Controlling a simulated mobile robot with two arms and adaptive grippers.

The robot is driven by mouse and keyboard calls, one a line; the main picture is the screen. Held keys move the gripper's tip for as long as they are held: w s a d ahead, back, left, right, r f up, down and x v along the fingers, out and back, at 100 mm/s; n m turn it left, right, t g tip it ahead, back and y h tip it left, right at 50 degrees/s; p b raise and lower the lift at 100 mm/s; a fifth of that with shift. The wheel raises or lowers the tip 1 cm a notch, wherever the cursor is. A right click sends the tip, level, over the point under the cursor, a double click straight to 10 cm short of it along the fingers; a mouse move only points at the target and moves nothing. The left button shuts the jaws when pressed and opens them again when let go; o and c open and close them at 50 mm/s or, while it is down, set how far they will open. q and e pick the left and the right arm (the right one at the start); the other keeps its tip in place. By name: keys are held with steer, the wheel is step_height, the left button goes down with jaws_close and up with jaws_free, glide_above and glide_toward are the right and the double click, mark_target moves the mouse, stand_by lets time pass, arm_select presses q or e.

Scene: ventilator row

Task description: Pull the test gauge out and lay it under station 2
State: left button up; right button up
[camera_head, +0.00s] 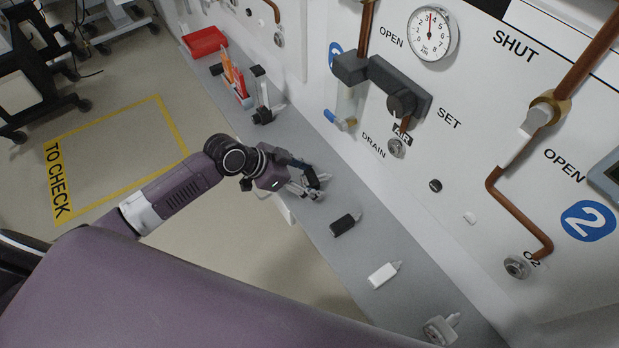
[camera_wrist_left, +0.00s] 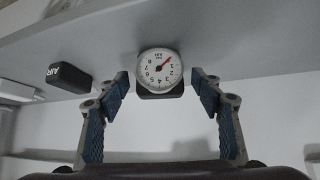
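A small round gauge (camera_wrist_left: 160,66) with a white dial, red needle and black body shows in the left wrist view, upside down against the grey shelf. I take it for the test gauge. My left gripper (camera_wrist_left: 160,88) is open, with one finger on each side of the gauge and a small gap to each. In the head view my left gripper (camera_head: 312,183) is over the shelf (camera_head: 325,160), and I cannot make out the gauge clearly there. Station 2 has a blue "2" disc (camera_head: 588,221) on the wall at right. My right gripper is not in view.
A black AIR block (camera_head: 346,223), a white block (camera_head: 384,275) and a silver fitting (camera_head: 440,329) stand along the shelf toward station 2, with bare shelf between them. A red tray (camera_head: 204,42) and orange folders (camera_head: 233,75) are at the far end. A wall gauge (camera_head: 433,33) is above.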

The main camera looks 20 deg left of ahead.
arm_select(q)
steer(key=shift+a, duration=0.1)
steer(key=v, duration=1.2)
